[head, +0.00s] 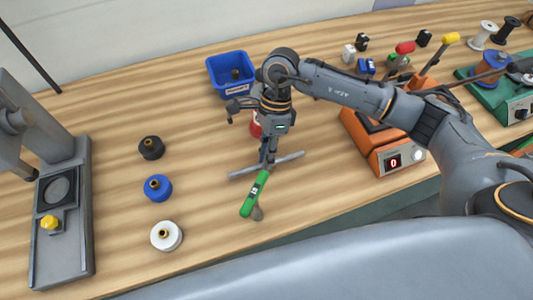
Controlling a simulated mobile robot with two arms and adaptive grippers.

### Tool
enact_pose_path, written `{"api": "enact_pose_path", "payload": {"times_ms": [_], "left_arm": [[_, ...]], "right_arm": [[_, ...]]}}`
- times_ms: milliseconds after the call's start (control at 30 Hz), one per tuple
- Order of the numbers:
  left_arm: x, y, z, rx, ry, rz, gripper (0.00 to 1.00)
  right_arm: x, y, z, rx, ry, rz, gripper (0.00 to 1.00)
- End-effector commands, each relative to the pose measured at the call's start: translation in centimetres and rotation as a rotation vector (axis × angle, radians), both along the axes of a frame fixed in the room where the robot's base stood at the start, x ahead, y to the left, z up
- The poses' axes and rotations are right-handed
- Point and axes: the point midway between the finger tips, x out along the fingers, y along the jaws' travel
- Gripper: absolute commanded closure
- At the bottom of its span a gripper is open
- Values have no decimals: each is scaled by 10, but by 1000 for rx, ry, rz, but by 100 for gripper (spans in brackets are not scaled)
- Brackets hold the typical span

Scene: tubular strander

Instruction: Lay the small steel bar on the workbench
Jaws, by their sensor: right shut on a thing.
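The small steel bar (290,159) is a thin grey rod lying nearly level across the picture, low over the middle of the wooden workbench (200,215). My right gripper (268,161) points down and is shut on the bar near its middle. I cannot tell whether the bar touches the bench top. My left gripper is not in view.
A green-handled tool (255,193) lies just in front of the bar. Black (151,148), blue (158,188) and white (166,236) round pieces stand to the left. A blue bin (231,72) is behind; an orange device (385,146) is right. Bench between the pieces and bar is clear.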

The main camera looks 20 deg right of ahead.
Motion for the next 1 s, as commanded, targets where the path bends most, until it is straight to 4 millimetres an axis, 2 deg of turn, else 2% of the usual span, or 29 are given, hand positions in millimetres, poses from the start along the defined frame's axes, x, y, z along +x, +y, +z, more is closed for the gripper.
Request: {"api": "enact_pose_path", "payload": {"times_ms": [33, 67, 100, 200, 567, 667, 1000], "left_arm": [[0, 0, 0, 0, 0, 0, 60], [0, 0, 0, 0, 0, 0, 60], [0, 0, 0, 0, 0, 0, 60], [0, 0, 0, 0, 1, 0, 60], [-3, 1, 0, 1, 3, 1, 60], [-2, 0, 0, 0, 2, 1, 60], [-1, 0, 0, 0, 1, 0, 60]], "right_arm": [[0, 0, 1, 1, -1, -1, 100], [0, 0, 1, 1, -1, -1, 83], [0, 0, 1, 1, -1, -1, 75], [0, 0, 1, 1, -1, -1, 59], [2, -1, 4, 0, -1, -1, 59], [6, -4, 15, 1, -3, -2, 59], [27, -20, 81, 1, -4, -1, 59]]}}
